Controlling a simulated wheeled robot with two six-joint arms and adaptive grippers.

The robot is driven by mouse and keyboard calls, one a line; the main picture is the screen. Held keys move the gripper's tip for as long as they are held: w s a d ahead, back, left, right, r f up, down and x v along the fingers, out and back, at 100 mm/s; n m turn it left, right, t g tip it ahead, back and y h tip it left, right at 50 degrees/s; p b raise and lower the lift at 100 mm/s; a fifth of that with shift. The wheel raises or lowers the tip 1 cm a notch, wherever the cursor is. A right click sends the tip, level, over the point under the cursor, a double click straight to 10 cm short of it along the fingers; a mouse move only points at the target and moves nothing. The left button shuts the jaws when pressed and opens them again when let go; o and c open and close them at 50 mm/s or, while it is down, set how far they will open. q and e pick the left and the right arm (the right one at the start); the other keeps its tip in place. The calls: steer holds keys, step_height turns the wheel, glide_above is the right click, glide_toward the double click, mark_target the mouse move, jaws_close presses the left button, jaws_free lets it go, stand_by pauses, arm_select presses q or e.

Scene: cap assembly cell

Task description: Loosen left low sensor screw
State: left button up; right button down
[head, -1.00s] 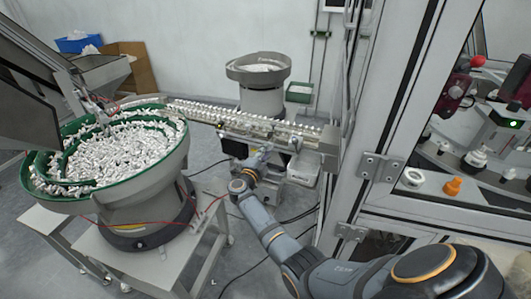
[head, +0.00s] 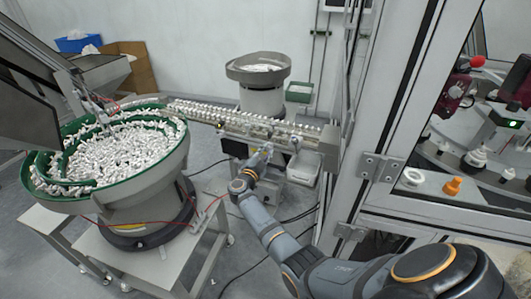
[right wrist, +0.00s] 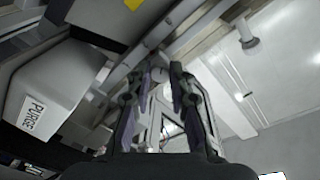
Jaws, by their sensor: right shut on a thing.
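My right gripper (head: 266,150) reaches up to the underside of the linear feed track (head: 250,118), near its right half. In the right wrist view its two dark fingers (right wrist: 164,68) point upward at the track's metal underside, their tips close together. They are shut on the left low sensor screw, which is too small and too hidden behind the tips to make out. The sensor it belongs to cannot be told apart from the bracketry there. My left gripper is not in view.
A green-rimmed bowl feeder (head: 150,205) full of white caps stands at left. A second bowl feeder (head: 262,75) stands behind the track. A machine frame post (head: 385,110) rises close on the right. A box labelled PURGE (right wrist: 45,95) hangs left of the fingers.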

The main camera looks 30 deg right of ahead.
steer(key=shift+f, duration=0.15)
steer(key=c, duration=1.2)
jaws_free()
